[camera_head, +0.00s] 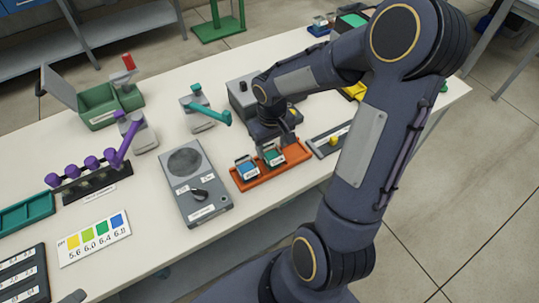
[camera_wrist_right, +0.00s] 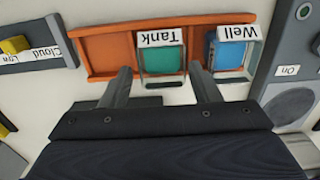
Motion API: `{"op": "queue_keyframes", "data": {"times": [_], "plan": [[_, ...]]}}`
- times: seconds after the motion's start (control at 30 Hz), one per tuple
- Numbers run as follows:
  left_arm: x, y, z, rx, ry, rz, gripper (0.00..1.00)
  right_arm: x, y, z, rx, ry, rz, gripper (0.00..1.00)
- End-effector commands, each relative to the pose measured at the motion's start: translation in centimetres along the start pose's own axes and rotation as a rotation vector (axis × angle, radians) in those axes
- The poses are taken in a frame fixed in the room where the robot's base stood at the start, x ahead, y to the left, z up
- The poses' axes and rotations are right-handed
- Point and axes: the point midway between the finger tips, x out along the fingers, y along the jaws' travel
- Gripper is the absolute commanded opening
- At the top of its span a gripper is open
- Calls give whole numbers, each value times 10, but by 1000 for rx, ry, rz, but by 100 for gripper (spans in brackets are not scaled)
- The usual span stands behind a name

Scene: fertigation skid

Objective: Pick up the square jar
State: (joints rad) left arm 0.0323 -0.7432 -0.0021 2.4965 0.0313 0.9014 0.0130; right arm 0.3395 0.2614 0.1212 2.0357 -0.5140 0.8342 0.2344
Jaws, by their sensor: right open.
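An orange tray (camera_head: 297,154) stands on the bench and also shows in the right wrist view (camera_wrist_right: 108,52). It holds two squarish jars. The teal jar (camera_head: 274,158), labelled Tank, sits mid-tray and shows in the right wrist view (camera_wrist_right: 162,61). The blue jar (camera_head: 247,171), labelled Well, sits beside it and also shows in the right wrist view (camera_wrist_right: 229,56). My right gripper (camera_wrist_right: 161,70) is open, with its fingers apart on either side of the teal jar in the picture. Contact cannot be told. My left gripper is not in view.
A grey device with a round plate (camera_head: 184,162) and knob stands just left of the tray. A dark holder with a yellow block (camera_head: 333,141) lies to its right. A teal-armed stand (camera_head: 206,112) is behind. Bare white bench shows in front of the tray.

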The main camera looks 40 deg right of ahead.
Motion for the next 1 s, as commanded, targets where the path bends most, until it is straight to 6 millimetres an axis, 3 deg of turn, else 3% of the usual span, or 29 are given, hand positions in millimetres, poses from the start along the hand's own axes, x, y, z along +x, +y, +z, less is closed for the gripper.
{"op": "queue_keyframes", "data": {"times": [0.3, 0.57, 0.87, 1.0], "plan": [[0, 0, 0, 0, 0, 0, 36, 43, -3, 5, 0, -3, -1, 56], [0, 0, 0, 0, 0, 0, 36, 46, -3, 5, 1, 0, -1, 56], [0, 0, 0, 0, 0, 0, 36, 46, -3, 5, 0, 0, -1, 21], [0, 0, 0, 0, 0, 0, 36, 45, -3, 5, 0, 1, -1, 20]]}}
